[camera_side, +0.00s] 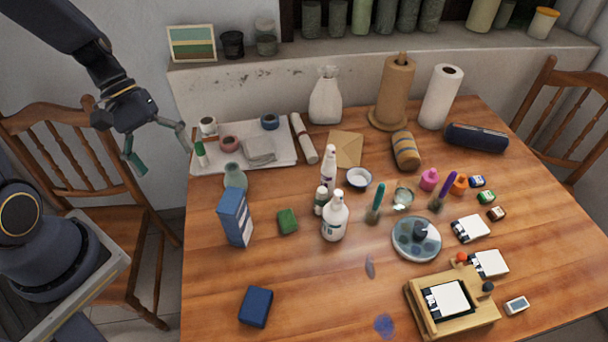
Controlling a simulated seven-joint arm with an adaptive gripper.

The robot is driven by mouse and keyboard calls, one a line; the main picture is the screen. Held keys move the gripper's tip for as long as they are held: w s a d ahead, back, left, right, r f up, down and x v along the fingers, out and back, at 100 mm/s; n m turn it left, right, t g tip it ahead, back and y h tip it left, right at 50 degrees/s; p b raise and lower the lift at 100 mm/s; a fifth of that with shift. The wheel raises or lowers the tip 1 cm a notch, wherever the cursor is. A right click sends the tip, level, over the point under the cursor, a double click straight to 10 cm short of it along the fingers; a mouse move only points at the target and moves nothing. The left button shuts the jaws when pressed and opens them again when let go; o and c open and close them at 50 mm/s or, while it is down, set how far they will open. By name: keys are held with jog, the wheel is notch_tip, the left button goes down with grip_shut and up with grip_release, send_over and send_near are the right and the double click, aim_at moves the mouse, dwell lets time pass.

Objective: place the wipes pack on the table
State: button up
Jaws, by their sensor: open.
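My gripper (158,150) is at the left, beyond the table's left edge and above the wooden chair. Its two fingers are spread apart. A small dark green piece (134,163) shows at the left finger; I cannot tell whether it is part of the finger or a separate thing. I cannot tell for sure which thing is the wipes pack. A flat blue pack (256,307) lies at the table's front left, and a small green block (287,221) lies farther back. The wooden table (310,285) fills the middle and right.
A blue upright box (235,218) and a pale bottle (235,176) stand near the left edge. A white tray (285,127) holds several small things. White bottles (334,217) stand mid-table. A wooden press (450,305) is at front right. The front middle is mostly clear.

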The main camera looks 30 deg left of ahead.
jog(key=s+r+m+t+y, duration=0.1)
jog(key=r+m+t+y, duration=0.2)
jog(key=r, duration=0.4)
jog(key=s+d+r+m+t+y, duration=0.1)
jog(key=s+r+m+t+y, duration=0.1)
jog(key=r+m, duration=0.4)
jog(key=shift+s+r+t+y, duration=0.25)
jog(key=shift+r+t+y, duration=0.4)
jog(key=shift+r, duration=0.45)
